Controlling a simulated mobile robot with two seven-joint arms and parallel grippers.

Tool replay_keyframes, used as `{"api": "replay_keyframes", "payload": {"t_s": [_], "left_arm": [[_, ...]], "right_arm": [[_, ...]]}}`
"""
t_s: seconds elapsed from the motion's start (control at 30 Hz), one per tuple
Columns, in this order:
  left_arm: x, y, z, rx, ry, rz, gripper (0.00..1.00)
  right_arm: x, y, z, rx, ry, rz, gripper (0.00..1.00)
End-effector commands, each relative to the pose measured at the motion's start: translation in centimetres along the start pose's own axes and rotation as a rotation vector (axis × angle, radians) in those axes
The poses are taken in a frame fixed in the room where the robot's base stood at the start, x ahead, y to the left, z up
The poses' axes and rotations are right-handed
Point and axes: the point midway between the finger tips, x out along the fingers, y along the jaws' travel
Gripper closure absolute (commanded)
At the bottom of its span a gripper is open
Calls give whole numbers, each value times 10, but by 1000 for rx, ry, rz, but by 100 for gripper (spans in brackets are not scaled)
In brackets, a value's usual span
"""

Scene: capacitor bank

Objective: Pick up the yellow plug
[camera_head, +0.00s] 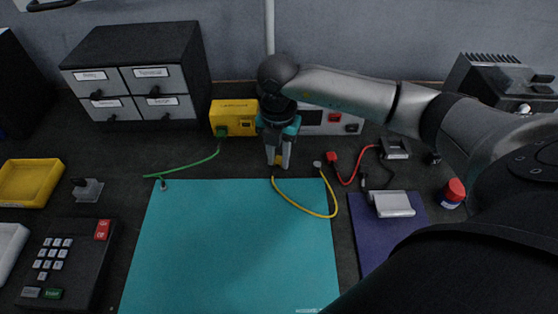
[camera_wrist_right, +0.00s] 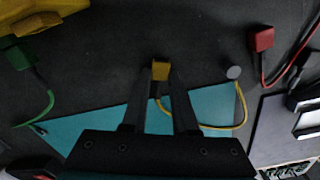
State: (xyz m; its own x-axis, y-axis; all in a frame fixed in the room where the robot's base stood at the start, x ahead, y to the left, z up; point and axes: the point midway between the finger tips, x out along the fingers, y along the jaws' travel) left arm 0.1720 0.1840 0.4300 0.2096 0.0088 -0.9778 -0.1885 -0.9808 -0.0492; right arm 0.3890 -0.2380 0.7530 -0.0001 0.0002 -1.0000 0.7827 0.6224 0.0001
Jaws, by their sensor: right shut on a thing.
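The yellow plug (camera_wrist_right: 161,69) sits between the fingertips of my right gripper (camera_wrist_right: 160,76) in the right wrist view. My right gripper is shut on it. In the head view the right gripper (camera_head: 278,163) points down just behind the teal mat, with a little of the plug between its fingers. A yellow cable (camera_head: 310,211) runs from the plug in a loop over the mat to a small grey round end (camera_head: 317,164). I cannot tell whether the plug touches the table. My left gripper is not in view.
The teal mat (camera_head: 235,250) lies in front. A yellow box (camera_head: 234,117) with a green plug (camera_head: 221,131) stands behind, left of the gripper. A red plug (camera_head: 332,157) lies to the right. A drawer cabinet (camera_head: 140,75) and a keypad (camera_head: 65,260) stand left.

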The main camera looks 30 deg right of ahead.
Motion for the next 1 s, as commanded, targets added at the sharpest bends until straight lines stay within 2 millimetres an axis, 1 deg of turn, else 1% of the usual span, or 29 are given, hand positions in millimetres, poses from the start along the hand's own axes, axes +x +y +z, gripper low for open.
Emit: {"api": "replay_keyframes", "payload": {"t_s": [0.03, 0.17, 0.73, 0.87, 1.0], "left_arm": [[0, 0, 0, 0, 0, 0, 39], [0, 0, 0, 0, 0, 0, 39], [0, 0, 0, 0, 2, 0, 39], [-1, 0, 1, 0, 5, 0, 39], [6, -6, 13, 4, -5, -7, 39]], "right_arm": [[0, 0, 0, 0, 0, 0, 86], [0, 0, 0, 0, 0, 0, 100], [-2, 0, 0, 0, -1, 0, 100], [-8, 0, 1, 0, -1, 1, 100], [-22, 0, 1, 0, -2, 1, 100]]}}
